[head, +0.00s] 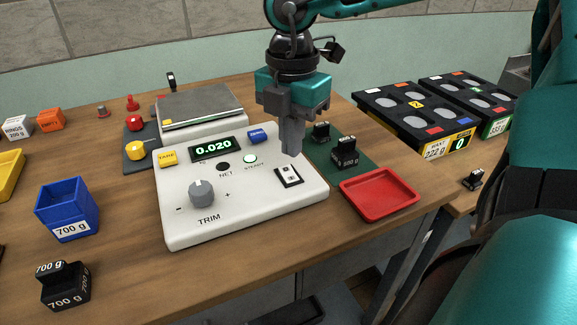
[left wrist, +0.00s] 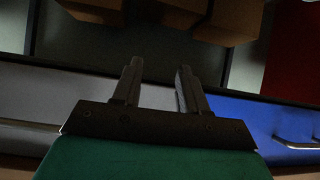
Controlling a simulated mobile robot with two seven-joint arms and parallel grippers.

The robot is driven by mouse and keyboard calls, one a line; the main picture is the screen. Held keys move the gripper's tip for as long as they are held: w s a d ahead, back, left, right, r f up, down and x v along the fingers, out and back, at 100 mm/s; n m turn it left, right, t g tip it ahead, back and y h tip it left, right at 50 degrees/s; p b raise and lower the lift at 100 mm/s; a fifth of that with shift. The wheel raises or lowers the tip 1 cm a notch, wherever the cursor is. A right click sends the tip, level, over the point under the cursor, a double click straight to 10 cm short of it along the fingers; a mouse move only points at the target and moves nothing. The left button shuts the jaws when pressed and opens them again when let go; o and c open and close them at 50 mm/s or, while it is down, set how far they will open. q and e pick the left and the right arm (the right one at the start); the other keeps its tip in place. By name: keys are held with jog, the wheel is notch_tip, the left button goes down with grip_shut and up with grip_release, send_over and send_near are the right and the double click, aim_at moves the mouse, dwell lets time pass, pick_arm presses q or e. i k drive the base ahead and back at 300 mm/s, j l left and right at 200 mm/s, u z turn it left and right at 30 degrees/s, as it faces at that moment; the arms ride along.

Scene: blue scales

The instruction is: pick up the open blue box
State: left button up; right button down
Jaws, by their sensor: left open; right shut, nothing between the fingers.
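The open blue box (head: 66,205) stands on the wooden table at the left in the head view, with a "700 g" label on its front. It looks empty, though its floor is partly in shade. My right gripper (head: 291,150) is shut and empty, pointing down over the white scale, well to the right of the box. My left gripper (left wrist: 160,68) is open and empty in the left wrist view. It is before drawer fronts, and the box cannot be made out there.
The white scale (head: 240,215) fills the middle of the table. A black 700 g weight (head: 66,285) stands in front of the box, a yellow tray (head: 8,175) left of it. A red tray (head: 379,194) lies right. Blue drawer fronts (left wrist: 245,120) show in the left wrist view.

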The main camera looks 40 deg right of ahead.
aim_at(71, 216)
jog(key=k, duration=1)
